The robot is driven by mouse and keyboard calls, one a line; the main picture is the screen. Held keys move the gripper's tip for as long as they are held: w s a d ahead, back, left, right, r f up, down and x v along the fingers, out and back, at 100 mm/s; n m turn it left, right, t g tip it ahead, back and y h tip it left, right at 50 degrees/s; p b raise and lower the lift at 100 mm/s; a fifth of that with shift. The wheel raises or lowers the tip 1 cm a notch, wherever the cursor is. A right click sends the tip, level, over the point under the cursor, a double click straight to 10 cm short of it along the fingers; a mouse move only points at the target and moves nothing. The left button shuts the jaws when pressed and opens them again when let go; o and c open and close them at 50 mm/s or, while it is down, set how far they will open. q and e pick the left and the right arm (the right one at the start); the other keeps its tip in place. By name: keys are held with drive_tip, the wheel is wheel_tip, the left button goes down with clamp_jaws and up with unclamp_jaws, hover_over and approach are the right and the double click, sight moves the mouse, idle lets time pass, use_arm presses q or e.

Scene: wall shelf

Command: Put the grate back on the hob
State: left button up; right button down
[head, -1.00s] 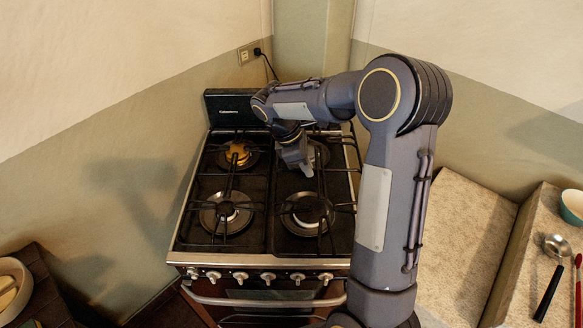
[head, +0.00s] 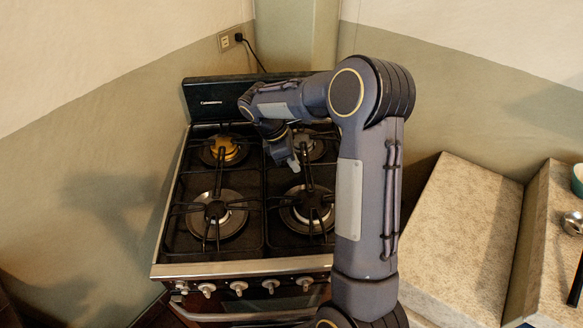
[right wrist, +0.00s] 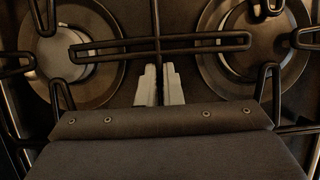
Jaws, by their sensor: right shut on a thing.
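The hob (head: 221,268) is the top of a stove with several burners. A black grate (head: 268,192) shows over its right half, partly hidden by my right arm. In the right wrist view, a long crossbar of the grate (right wrist: 205,42) and a bar crossing it lie just beyond the fingers. My right gripper (head: 293,163) is over the right half, near the back right burner. In the right wrist view its pale fingertips (right wrist: 159,72) are close together on the grate's middle bar. I cannot tell whether the grate rests flat or is slightly raised. My left gripper is out of view.
Another black grate (head: 188,207) covers the left half of the hob. The stove's dark back panel (head: 215,103) stands behind, near the walls. A stone-topped counter (head: 462,225) is to the right, with a ladle (head: 573,223) and a bowl (head: 578,178) at its far right.

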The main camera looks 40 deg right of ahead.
drive_tip(key=shift+r, duration=0.15)
drive_tip(key=shift+d, duration=0.1)
drive_tip(key=c, duration=1.6)
unclamp_jaws()
drive_tip(key=shift+f, duration=0.2)
drive_tip(key=shift+r, duration=0.1)
drive_tip(key=v, duration=1.1)
drive_tip(key=s+a+r+m+t+y, duration=0.2)
drive_tip(key=s+r, duration=0.1)
drive_tip(key=s, duration=0.3)
drive_tip(key=s+a+f+m+t+y, duration=0.1)
drive_tip(key=s+a+m+t+y, duration=0.1)
drive_tip(key=s, duration=0.4)
drive_tip(key=s+a+f+m+t+y, duration=0.1)
drive_tip(key=s+a+f+m+t, duration=0.1)
drive_tip(key=s+a+m, duration=0.3)
drive_tip(key=s+a+f+m+t+y, duration=0.1)
drive_tip(key=s+a+m, duration=0.3)
drive_tip(key=s, duration=0.4)
drive_tip(key=shift+a+f+t+y, duration=0.3)
drive_tip(key=shift+a+t+y, duration=0.3)
drive_tip(key=shift+a+y, duration=0.2)
